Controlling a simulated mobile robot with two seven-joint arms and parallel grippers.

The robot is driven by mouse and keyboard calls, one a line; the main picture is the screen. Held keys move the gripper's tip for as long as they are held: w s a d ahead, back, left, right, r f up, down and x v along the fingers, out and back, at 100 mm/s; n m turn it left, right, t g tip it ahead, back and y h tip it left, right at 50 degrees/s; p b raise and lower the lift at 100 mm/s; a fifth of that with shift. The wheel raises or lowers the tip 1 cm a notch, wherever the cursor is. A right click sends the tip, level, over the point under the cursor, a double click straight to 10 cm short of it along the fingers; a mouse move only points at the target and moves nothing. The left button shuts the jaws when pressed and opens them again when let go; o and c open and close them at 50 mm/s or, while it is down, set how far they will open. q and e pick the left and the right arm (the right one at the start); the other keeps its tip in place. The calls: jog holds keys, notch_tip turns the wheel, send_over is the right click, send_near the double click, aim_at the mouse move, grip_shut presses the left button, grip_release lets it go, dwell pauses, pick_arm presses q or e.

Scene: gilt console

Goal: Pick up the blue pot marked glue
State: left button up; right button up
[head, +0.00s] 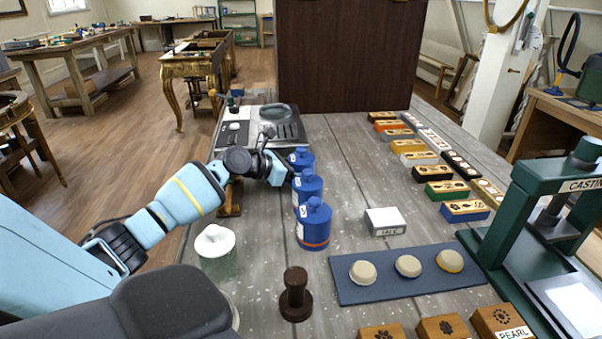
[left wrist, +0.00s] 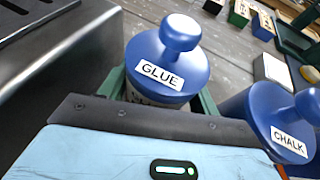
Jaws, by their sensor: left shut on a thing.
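The blue pot marked GLUE (left wrist: 170,62) has a round knob on its lid. In the left wrist view it stands between the green fingers of my left gripper (left wrist: 160,95), which is shut on it. In the head view my left gripper (head: 288,172) is at the farthest of three blue pots (head: 301,158), whose label I cannot read there. The pot looks upright, near the grey bench top. A blue pot marked CHALK (left wrist: 277,122) is close beside on the right in the wrist view. My right gripper is not in view.
The nearest blue pot (head: 314,228) has an orange band. A grey metal device (head: 262,128) stands beyond the pots. A white-lidded jar (head: 216,245), dark stamp (head: 296,297), blue mat (head: 400,289), white block (head: 385,221) and green press (head: 510,215) are nearby.

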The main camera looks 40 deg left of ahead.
aim_at(301, 148)
pick_arm(q)
notch_tip(301, 148, up, 9)
jog(key=shift+r+p, duration=0.1)
jog(key=shift+p, duration=0.6)
jog(key=shift+r, duration=0.55)
